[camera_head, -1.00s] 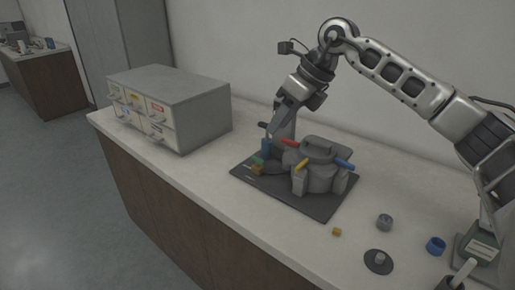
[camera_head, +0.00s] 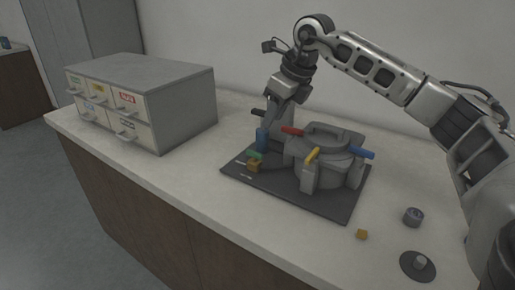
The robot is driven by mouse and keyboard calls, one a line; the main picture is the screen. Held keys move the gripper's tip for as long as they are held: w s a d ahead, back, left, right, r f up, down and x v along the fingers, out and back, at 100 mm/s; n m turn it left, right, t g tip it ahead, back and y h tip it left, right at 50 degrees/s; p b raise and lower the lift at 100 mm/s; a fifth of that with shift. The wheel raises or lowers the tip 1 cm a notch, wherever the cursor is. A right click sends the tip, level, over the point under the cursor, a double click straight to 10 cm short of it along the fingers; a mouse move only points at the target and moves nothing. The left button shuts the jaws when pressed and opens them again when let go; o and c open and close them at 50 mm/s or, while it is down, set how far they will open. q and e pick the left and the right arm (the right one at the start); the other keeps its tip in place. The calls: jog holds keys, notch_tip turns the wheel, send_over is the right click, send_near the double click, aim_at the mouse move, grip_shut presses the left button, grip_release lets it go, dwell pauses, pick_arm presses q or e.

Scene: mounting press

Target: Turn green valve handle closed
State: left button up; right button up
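The green valve handle (camera_head: 254,155) is a small bar low at the left end of the grey mounting press (camera_head: 322,160). It lies just above a small orange-brown block (camera_head: 253,166) and beside an upright blue cylinder (camera_head: 262,139). My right gripper (camera_head: 270,125) points down over this left end, above the blue cylinder and the green handle. Its fingertips are small and dark here, so I cannot tell whether they are open or touch anything. My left gripper is not in view.
The press stands on a dark base plate (camera_head: 330,208) and has red (camera_head: 292,131), yellow (camera_head: 312,155) and blue (camera_head: 361,152) handles. A grey drawer cabinet (camera_head: 180,105) stands to the left.

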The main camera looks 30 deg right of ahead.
aim_at(256, 152)
jog(key=x, duration=1.1)
jog(key=shift+w+f, duration=0.15)
jog(key=shift+f, duration=0.15)
grip_shut()
